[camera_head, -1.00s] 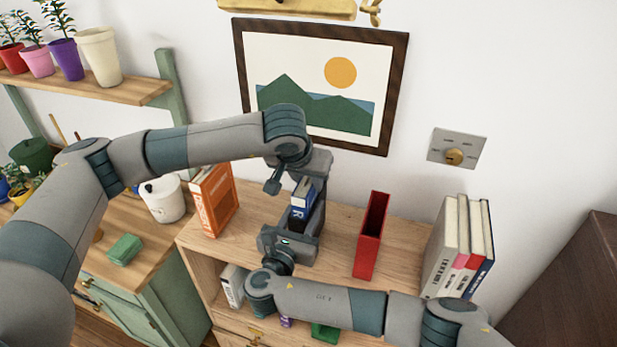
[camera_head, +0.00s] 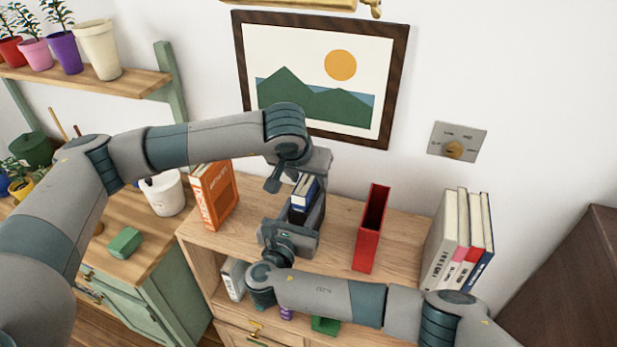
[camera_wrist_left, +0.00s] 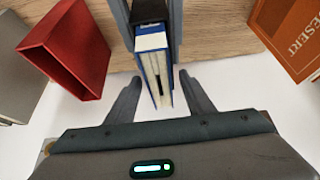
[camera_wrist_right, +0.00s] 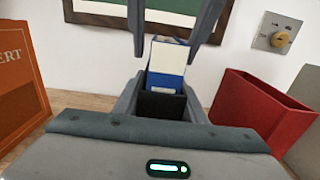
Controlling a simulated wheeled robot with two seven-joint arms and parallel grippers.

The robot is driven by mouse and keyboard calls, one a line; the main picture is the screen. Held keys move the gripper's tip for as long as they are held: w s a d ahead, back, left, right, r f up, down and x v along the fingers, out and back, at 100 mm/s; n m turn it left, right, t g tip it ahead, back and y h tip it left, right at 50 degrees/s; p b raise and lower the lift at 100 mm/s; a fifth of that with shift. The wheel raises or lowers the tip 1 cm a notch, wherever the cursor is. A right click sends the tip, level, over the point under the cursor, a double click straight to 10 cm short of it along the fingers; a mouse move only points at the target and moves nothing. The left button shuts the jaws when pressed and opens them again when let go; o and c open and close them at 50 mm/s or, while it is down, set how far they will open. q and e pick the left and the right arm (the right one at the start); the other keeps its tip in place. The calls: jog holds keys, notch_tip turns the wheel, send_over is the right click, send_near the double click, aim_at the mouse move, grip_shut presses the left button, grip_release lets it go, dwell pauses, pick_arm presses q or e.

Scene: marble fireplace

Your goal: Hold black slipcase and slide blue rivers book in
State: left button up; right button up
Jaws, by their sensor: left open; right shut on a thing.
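The black slipcase (camera_head: 299,215) stands on the wooden cabinet top, shut in my right gripper (camera_head: 290,238); its dark front wall (camera_wrist_right: 162,105) shows in the right wrist view. The blue book (camera_head: 305,190), with a white page block, is partly in the slipcase and sticks out of its open top. It also shows in the right wrist view (camera_wrist_right: 167,68) and, tilted, in the left wrist view (camera_wrist_left: 154,62). My left gripper (camera_wrist_left: 160,92) is open, its fingers on either side of the book's protruding end with gaps. The book's lower part is hidden.
An empty red slipcase (camera_head: 371,230) stands to the right on the cabinet top (camera_head: 335,225). An orange book (camera_head: 214,195) stands to the left, and several upright books (camera_head: 457,245) stand at the right end. A framed picture (camera_head: 320,80) hangs close behind.

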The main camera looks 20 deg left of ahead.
pick_arm(q)
jog(key=v, duration=1.1)
jog(key=shift+s+r, duration=0.1)
jog(key=shift+r, duration=0.25)
pick_arm(e)
jog(key=o, duration=1.2)
jog(key=shift+s, duration=0.1)
jog(key=s, duration=1.2)
jog(key=shift+a, duration=0.2)
pick_arm(q)
jog(key=shift+d, duration=0.1)
pick_arm(e)
jog(key=shift+w, duration=0.1)
